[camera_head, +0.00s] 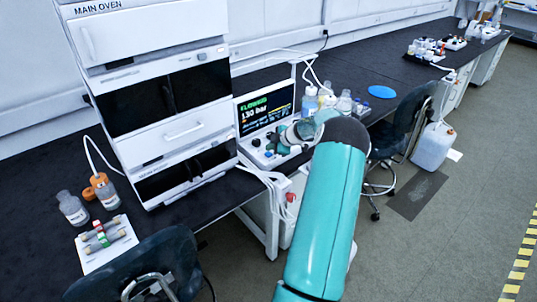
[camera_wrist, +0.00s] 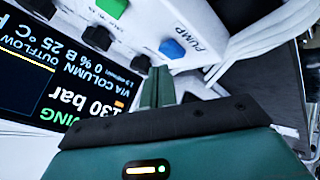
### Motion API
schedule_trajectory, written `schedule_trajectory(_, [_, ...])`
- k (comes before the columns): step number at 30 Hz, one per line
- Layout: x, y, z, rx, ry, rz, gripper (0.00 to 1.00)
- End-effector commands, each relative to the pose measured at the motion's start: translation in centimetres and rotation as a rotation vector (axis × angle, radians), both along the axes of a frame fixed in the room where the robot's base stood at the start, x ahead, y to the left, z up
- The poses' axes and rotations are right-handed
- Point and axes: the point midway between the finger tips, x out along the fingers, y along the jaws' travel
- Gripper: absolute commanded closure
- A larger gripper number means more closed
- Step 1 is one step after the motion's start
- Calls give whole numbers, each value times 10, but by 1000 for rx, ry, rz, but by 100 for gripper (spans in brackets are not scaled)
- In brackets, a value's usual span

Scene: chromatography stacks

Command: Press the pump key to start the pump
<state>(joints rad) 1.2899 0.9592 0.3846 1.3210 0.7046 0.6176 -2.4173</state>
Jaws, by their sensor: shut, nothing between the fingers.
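The blue key (camera_wrist: 172,48) sits on the white control panel (camera_wrist: 146,22) beside the printed word PUMP in the wrist view. A green key (camera_wrist: 112,8) is on the same panel, further left. My gripper (camera_wrist: 158,70) is shut and empty, its fingertips just short of the blue key in the picture; I cannot tell if they touch it. In the head view my arm reaches to the panel (camera_head: 262,158) and hides part of it. The screen (camera_head: 266,110) above the panel reads 130 bar, with green text over it.
The white oven stack (camera_head: 165,140) stands left of the screen. Bottles (camera_head: 310,100) stand close behind my wrist. White cables (camera_wrist: 265,30) run beside the panel. Chairs (camera_head: 408,125) stand at the bench front. A blue disc (camera_head: 382,92) lies on the dark bench further right.

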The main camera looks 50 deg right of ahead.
Motion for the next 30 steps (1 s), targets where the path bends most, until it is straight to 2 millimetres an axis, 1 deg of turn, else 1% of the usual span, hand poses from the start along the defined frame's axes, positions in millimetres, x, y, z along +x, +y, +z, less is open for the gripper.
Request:
schedule_trajectory(5, [0, 0, 4, -1, -1, 0, 100])
schedule_trajectory(20, [0, 0, 47, -2, 0, 2, 100])
schedule_trajectory(30, [0, 0, 50, 1, 1, 1, 100])
